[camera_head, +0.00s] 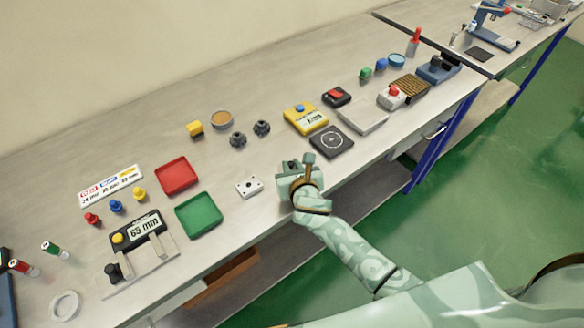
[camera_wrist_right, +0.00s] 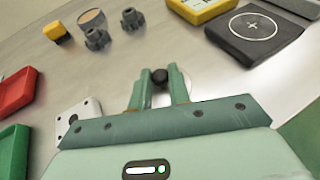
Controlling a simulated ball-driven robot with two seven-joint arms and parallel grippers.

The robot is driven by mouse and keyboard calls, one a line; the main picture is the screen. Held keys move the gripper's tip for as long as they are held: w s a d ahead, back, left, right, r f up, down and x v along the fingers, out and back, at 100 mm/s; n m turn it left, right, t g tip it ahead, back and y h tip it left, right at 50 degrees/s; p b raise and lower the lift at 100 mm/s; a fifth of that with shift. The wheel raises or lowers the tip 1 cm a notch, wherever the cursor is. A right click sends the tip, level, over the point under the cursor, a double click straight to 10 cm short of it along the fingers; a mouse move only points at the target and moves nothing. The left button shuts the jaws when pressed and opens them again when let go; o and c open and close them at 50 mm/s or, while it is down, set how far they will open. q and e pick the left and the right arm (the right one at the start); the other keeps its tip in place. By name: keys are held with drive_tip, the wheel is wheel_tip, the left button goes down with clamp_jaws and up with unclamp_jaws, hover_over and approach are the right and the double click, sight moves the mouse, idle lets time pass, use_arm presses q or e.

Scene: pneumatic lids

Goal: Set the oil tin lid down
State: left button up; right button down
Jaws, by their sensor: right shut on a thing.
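My right gripper (camera_head: 298,164) is over the front part of the bench, left of the black square pad with a white ring (camera_head: 331,142). In the right wrist view its fingers (camera_wrist_right: 159,88) are shut on a small dark round piece (camera_wrist_right: 159,74), which I take to be the oil tin lid or its knob. The fingers hide much of it, and I cannot tell its height above the bench. An open round tin with a tan inside (camera_head: 221,119) stands farther back, to the left; it also shows in the wrist view (camera_wrist_right: 91,18). My left gripper is not in view.
Two dark grey knobbed parts (camera_head: 238,140) and a yellow block (camera_head: 195,128) stand near the tin. A white plate with holes (camera_head: 249,187), a green tray (camera_head: 199,215) and a red tray (camera_head: 177,176) lie left. A yellow device (camera_head: 305,118) is behind the pad.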

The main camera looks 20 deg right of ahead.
drive_tip(key=c, duration=1.3)
unclamp_jaws()
drive_tip(key=shift+s+r, duration=0.1)
drive_tip(key=shift+r, duration=0.1)
drive_tip(key=p+v, duration=0.3)
drive_tip(key=v, duration=0.9)
drive_tip(key=shift+f, duration=0.15)
